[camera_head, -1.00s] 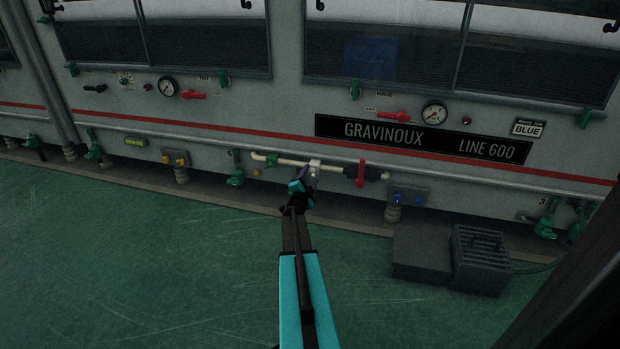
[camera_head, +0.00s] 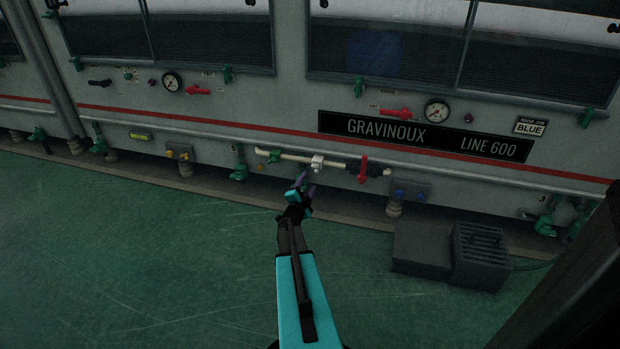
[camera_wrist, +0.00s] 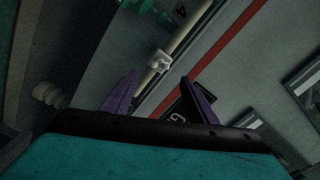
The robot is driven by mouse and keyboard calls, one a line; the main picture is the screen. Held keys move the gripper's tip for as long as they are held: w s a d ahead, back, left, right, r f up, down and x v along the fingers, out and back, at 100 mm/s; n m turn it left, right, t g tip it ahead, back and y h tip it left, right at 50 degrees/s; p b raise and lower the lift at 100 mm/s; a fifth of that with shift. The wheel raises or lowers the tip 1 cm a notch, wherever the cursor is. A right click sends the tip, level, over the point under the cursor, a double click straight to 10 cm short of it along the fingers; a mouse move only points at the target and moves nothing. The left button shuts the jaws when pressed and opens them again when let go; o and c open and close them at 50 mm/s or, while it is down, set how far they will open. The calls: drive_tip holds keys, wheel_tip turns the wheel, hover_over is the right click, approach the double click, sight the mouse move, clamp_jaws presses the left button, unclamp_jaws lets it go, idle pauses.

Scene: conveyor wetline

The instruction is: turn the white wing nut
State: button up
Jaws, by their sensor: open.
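The white wing nut (camera_head: 317,162) sits on a cream pipe (camera_head: 336,163) that runs low along the machine front. It also shows in the wrist view (camera_wrist: 160,61), above and between my fingers and beyond their tips. My gripper (camera_head: 307,181) is open, just below and in front of the wing nut, apart from it. In the wrist view its two purple fingers (camera_wrist: 165,87) are spread with nothing between them.
A red lever (camera_head: 363,170) is on the same pipe to the right, and a green valve (camera_head: 274,156) to the left.

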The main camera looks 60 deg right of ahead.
drive_tip(key=shift+p+v, duration=0.6)
drive_tip(key=shift+v, duration=2.1)
